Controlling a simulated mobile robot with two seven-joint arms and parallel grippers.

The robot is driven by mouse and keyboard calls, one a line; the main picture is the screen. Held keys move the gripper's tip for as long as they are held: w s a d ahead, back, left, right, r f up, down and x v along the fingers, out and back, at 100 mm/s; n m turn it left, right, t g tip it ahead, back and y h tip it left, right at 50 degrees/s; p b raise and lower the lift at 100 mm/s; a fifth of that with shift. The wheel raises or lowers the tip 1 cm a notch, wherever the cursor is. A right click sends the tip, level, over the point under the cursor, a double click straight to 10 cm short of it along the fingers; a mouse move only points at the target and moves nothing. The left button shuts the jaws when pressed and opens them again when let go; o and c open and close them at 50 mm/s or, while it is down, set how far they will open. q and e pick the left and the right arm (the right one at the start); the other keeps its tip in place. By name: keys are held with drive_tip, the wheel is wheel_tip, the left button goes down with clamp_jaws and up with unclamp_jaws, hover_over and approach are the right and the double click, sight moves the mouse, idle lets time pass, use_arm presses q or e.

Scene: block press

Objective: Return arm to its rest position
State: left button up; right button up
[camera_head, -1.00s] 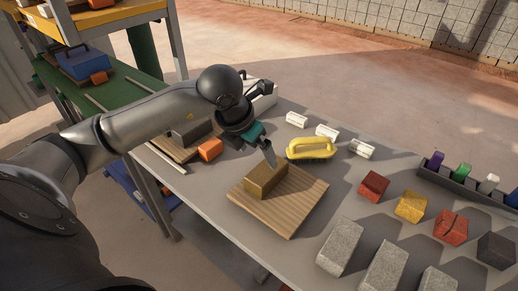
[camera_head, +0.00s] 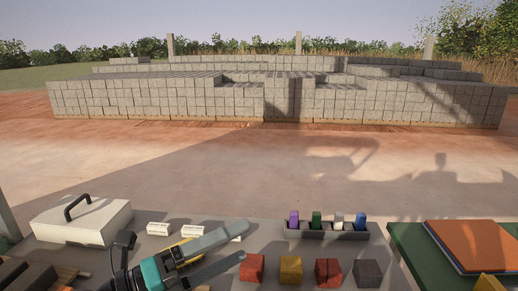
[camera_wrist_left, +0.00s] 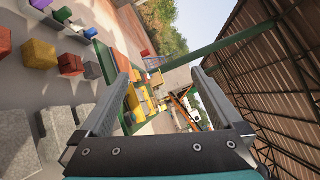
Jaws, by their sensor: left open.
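My left gripper (camera_head: 234,246) is raised over the bench in the head view, its two fingers spread and nothing between them. The left wrist view shows the same fingers (camera_wrist_left: 166,78) apart and empty, with the scene tilted on its side. A yellow brush (camera_head: 184,256) lies partly hidden behind the gripper. The wooden board and the brown block on it cannot be made out now. My right gripper is not in view.
A white case (camera_head: 82,221) stands at the bench's left. Red (camera_head: 252,267), yellow (camera_head: 291,269) and dark (camera_head: 367,272) blocks line the front. A grey rack (camera_head: 327,233) holds coloured pieces. A green table (camera_head: 415,250) is at right.

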use_arm(q)
drive_tip(key=w+a+r+n+t+y, duration=0.3)
drive_tip(key=a+n+t+y, duration=0.65)
drive_tip(key=n, duration=0.65)
drive_tip(key=s+a+f+n+g+y, duration=0.1)
drive_tip(key=a+f+n+g+y, duration=0.1)
drive_tip(key=a+f+n+y, duration=0.3)
drive_tip(key=a+f+n+g+y, duration=0.2)
drive_tip(key=f+n+y, duration=0.2)
drive_tip(key=f+n, duration=0.35)
drive_tip(key=s+d+f+n+g+h, duration=0.1)
drive_tip(key=s+d+f+g, duration=0.2)
drive_tip(key=s+f+g, duration=0.5)
drive_tip(key=s+d+f+n+g+h, duration=0.2)
drive_tip(key=s+f+g, duration=0.2)
drive_tip(key=s+f, duration=0.7)
wheel_tip(320, 180, down, 21)
drive_tip(key=s+g, duration=0.1)
drive_tip(key=s, duration=0.2)
drive_tip(key=s+a+f+g, duration=0.1)
drive_tip(key=s+a+f, duration=0.2)
drive_tip(key=s+f, duration=1)
drive_tip(key=shift+s+f+m+y, duration=0.25)
drive_tip(key=shift+s+m+y, duration=0.1)
drive_tip(key=shift+s, duration=0.5)
drive_tip(key=shift+g, duration=0.25)
drive_tip(key=shift+c, duration=0.2)
